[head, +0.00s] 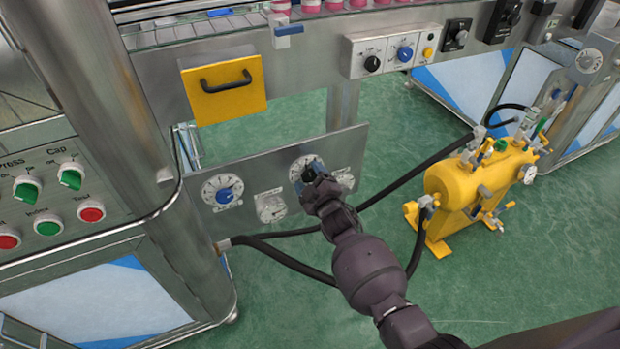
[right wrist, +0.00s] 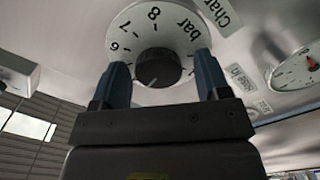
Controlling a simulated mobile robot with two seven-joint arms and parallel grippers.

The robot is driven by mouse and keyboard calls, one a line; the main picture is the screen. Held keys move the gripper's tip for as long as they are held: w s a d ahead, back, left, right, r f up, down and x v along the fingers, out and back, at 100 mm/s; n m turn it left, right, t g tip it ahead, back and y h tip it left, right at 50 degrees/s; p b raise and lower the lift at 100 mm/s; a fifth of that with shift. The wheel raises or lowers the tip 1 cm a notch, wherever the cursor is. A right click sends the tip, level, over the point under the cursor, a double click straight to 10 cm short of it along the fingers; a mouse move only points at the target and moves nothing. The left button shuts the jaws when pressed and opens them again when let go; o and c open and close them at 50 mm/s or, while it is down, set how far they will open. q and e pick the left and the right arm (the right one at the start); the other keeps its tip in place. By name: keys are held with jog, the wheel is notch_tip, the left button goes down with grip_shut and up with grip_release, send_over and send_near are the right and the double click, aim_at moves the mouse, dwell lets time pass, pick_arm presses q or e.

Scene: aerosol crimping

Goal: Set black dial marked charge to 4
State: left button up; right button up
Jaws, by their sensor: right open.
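The black dial (right wrist: 158,67) sits on a round white scale (right wrist: 128,38) reading 6, 7, 8 and "bar" in the right wrist view. A label beginning "Char" (right wrist: 218,12) is beside it, cut off by the frame. My right gripper (right wrist: 161,76) is open, with one blue fingertip on each side of the dial; I cannot tell whether they touch it. The dial's setting is not clear to me. In the head view my right gripper (head: 313,172) covers most of the dial, and part of its white scale (head: 301,163) shows. My left gripper is out of view.
On the same steel panel (head: 340,148) are a blue dial (head: 224,195) to the left and a small gauge (head: 271,207). Black hoses (head: 285,258) run below to a yellow tank (head: 480,180) on the right.

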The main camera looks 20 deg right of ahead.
jog(key=shift+s+r, duration=0.1)
jog(key=shift+s, duration=0.4)
pick_arm(q)
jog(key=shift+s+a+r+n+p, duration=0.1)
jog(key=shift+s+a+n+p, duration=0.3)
jog(key=shift+p, duration=0.95)
pick_arm(e)
jog(key=s, duration=1)
jog(key=shift+d, duration=0.2)
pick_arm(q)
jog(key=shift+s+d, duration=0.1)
pick_arm(e)
jog(key=shift+w, duration=0.1)
jog(key=w+m+b, duration=0.1)
jog(key=w+m, duration=0.2)
jog(key=w+m+b, duration=0.1)
jog(key=w+m, duration=0.1)
jog(key=w, duration=0.1)
jog(key=w+m+b, duration=0.1)
jog(key=w+m, duration=0.2)
jog(key=w, duration=0.1)
jog(key=shift+f+m+b, duration=0.25)
jog(key=shift+m+b, duration=0.05)
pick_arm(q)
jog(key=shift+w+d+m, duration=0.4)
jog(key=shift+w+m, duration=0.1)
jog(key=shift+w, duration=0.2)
pick_arm(e)
jog(key=shift+w+r, duration=0.15)
jog(key=shift+w, duration=0.35)
